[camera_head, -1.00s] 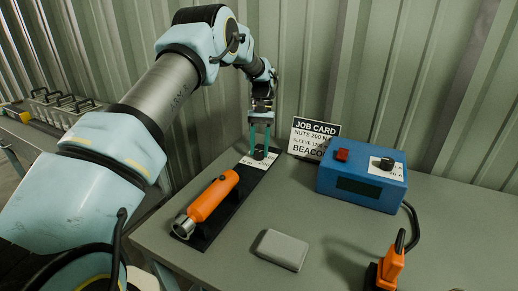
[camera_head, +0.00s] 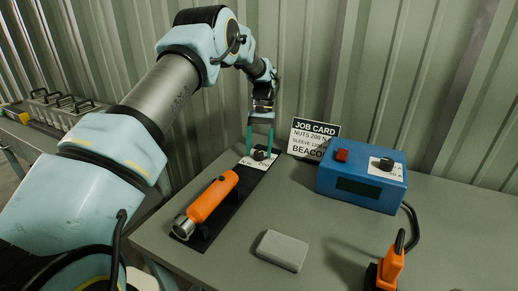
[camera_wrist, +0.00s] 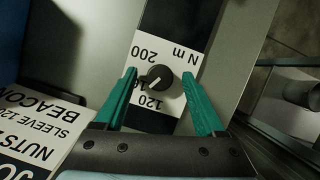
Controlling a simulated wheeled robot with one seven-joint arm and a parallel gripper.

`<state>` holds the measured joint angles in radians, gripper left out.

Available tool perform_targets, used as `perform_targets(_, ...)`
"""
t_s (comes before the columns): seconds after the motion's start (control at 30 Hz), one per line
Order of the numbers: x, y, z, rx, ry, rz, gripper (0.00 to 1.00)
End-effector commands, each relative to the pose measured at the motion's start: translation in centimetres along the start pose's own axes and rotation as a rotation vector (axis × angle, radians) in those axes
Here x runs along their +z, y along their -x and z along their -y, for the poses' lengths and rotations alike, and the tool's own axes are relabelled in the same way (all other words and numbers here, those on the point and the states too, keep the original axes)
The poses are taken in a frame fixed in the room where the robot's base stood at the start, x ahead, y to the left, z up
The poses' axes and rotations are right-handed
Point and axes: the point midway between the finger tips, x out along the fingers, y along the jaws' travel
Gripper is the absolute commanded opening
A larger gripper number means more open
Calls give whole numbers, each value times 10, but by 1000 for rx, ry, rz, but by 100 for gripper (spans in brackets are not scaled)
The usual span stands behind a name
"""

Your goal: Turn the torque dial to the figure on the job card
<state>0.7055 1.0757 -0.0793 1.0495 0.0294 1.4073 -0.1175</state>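The torque dial is a black round knob (camera_wrist: 155,77) with a white pointer line, on a white plate marked 200, 120, N m and a partly hidden figure between. In the wrist view its line points down and left, near the hidden figure and 120; the exact reading is unclear. The dial (camera_head: 259,155) also shows in the head view, at the far end of a black strip. My gripper (camera_head: 259,152) is open, its green fingers on either side of the dial, apart from it. The job card (camera_head: 313,135) stands behind, reading NUTS 200 N, a SLEEVE line and BEACON.
An orange tool (camera_head: 208,199) lies on the black strip. A blue box (camera_head: 362,187) with a red switch and its own knob stands right of the card. A grey block (camera_head: 282,250) and an orange-handled tool (camera_head: 391,266) are nearer. The corrugated wall is close behind.

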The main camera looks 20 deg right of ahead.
Motion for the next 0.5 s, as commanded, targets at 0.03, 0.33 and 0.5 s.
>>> perform_targets(0.03,0,0,0,0,0,1,71)
perform_targets(0.33,-1,8,0,0,0,-1,71)
perform_targets(0.5,-2,37,0,0,1,-4,71)
